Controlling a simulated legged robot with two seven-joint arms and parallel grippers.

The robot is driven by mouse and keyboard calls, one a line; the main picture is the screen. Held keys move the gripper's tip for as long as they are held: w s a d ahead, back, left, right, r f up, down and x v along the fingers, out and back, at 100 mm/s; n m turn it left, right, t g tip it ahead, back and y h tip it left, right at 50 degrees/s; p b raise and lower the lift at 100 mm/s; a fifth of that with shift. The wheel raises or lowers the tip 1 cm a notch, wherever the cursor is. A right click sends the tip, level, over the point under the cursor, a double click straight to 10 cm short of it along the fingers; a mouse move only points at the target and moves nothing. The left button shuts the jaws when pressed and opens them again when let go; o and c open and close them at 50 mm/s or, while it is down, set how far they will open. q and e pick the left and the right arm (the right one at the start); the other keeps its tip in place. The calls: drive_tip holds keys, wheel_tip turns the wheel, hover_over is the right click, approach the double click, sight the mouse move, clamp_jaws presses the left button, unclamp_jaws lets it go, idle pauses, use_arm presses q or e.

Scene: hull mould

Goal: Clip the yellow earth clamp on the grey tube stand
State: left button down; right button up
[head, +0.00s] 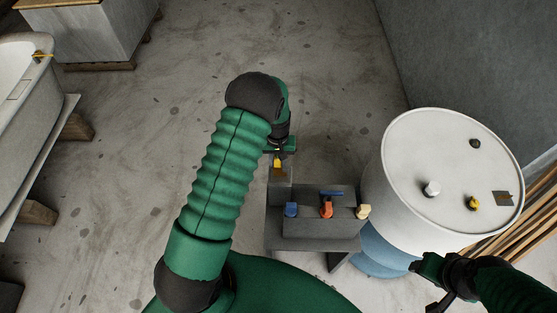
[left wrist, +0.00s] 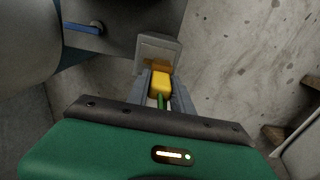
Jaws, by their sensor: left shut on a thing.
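The yellow earth clamp (head: 278,163) is in my left gripper (head: 279,153), which is shut on it. The stand's plate (left wrist: 158,45) is just ahead of the fingertips. My right gripper (head: 428,283) is at the lower right by the drum; its opening is unclear.
The stand carries blue, orange and beige handled pieces (head: 327,208). A white-topped drum (head: 440,155) stands close to its right. A white hull mould (head: 25,90) with a small yellow piece on its rim is at far left. The floor between is clear.

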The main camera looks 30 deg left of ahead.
use_arm(q)
drive_tip(key=shift+f, duration=0.3)
drive_tip(key=shift+d+f+b, duration=0.25)
drive_tip(key=shift+f+b, duration=0.2)
drive_tip(key=shift+b, duration=0.05)
drive_tip(key=shift+a+f, duration=0.1)
drive_tip(key=shift+f, duration=0.25)
drive_tip(key=c, duration=1.5)
unclamp_jaws()
drive_tip(key=shift+c, duration=0.2)
drive_tip(key=o, duration=0.5)
drive_tip(key=shift+r, duration=0.1)
